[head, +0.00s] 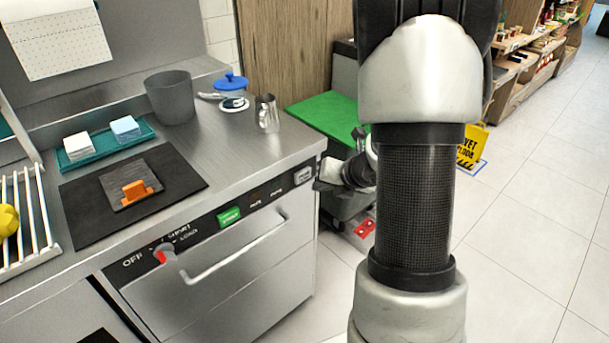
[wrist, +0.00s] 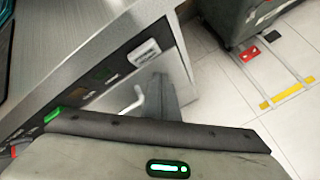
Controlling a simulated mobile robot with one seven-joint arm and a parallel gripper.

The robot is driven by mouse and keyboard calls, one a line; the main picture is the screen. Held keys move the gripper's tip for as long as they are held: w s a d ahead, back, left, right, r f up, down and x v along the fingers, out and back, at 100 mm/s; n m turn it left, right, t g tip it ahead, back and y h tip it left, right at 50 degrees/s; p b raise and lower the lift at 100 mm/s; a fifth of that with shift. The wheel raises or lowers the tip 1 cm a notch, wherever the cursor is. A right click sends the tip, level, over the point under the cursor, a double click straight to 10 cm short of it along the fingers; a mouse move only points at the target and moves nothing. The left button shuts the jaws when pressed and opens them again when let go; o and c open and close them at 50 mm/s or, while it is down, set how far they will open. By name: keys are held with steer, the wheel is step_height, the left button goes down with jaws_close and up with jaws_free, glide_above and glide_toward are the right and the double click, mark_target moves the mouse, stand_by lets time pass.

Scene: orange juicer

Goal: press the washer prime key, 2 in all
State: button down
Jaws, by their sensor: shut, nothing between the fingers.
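The washer's front control strip (head: 205,227) runs along the counter's front edge. A pale, square key (head: 303,175) at its right end looks like the prime key, though its lettering is too small to read. The same key (wrist: 144,52) shows in the wrist view, unobstructed. My gripper (head: 322,184) is shut and empty, just right of and slightly below this key in the head view. In the wrist view my gripper's grey finger (wrist: 164,95) points toward the washer front, below the key. I cannot tell whether the fingertips touch the panel.
A green start key (head: 229,216), a red-marked knob (head: 163,254) and a bar handle (head: 235,250) are on the washer front. A metal jug (head: 266,114) stands on the counter near its right edge. A green-topped cart (head: 335,118) stands beyond my gripper.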

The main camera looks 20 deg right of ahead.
mark_target(305, 180)
steer(key=shift+w+a, duration=0.35)
steer(key=shift+w, duration=0.55)
stand_by(1.4)
steer(key=shift+w+a, duration=0.15)
steer(key=shift+w, duration=0.25)
steer(key=shift+w+a, duration=0.15)
steer(key=shift+w, duration=0.35)
stand_by(0.6)
steer(key=shift+s, duration=0.1)
steer(key=shift+s+d+b, duration=0.3)
steer(key=shift+s, duration=0.5)
steer(key=s, duration=0.1)
steer(key=s+d, duration=0.1)
steer(key=s, duration=0.2)
steer(key=shift+s+d+b, duration=0.35)
